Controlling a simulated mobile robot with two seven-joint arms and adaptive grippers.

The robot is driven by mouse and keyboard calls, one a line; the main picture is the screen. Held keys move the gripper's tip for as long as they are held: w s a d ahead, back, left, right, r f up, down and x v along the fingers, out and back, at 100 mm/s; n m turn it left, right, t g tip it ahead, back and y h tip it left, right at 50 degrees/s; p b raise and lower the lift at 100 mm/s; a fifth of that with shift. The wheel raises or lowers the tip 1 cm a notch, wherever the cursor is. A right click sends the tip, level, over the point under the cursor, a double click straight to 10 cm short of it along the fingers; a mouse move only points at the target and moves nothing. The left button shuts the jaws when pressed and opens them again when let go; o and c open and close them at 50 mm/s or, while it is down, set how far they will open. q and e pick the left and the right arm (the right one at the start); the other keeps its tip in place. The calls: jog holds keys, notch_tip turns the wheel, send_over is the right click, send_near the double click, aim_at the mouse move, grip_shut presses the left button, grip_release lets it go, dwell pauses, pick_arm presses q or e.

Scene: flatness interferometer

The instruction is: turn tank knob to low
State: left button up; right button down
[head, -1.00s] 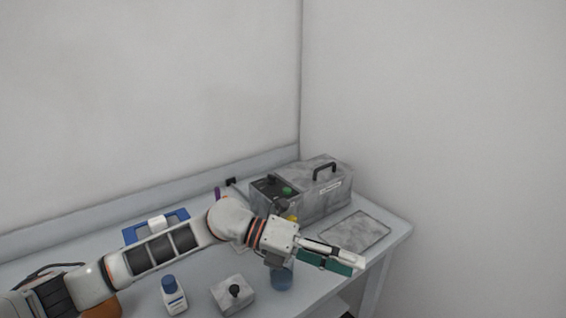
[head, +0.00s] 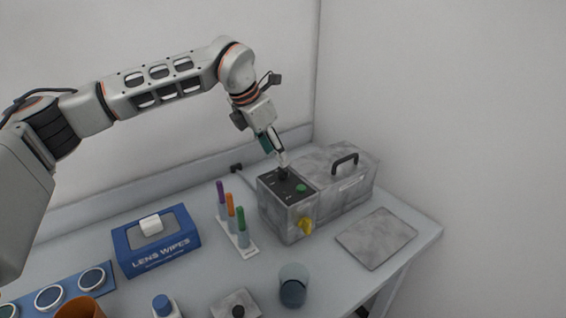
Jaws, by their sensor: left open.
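The tank (head: 340,187) is a grey marbled box with a black handle on its lid, at the back right of the table. Its control unit (head: 284,220) at the left end has a dark top panel with a black knob (head: 283,174) and a green button (head: 301,188). A yellow tap sits low on its front. My left gripper (head: 282,160) points down, its fingertips right at the black knob and partly covering it. It is open; I cannot tell whether it touches the knob. The knob's pointer is too small to read. My right gripper is out of view.
A rack with purple, orange and green markers (head: 240,240) stands left of the tank, beside a blue lens wipes box (head: 157,241). A blue-grey cup (head: 293,286) stands in front. A flat grey plate (head: 376,238) lies at right. Round optics and a bottle are at front left.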

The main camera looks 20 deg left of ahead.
aim_at(281, 169)
pick_arm(q)
jog(key=x, duration=0.5)
jog(key=shift+w+d+f+p, duration=0.1)
jog(key=shift+w+f+p, duration=0.1)
jog(key=shift+f+p, duration=0.15)
jog(key=c, duration=1.1)
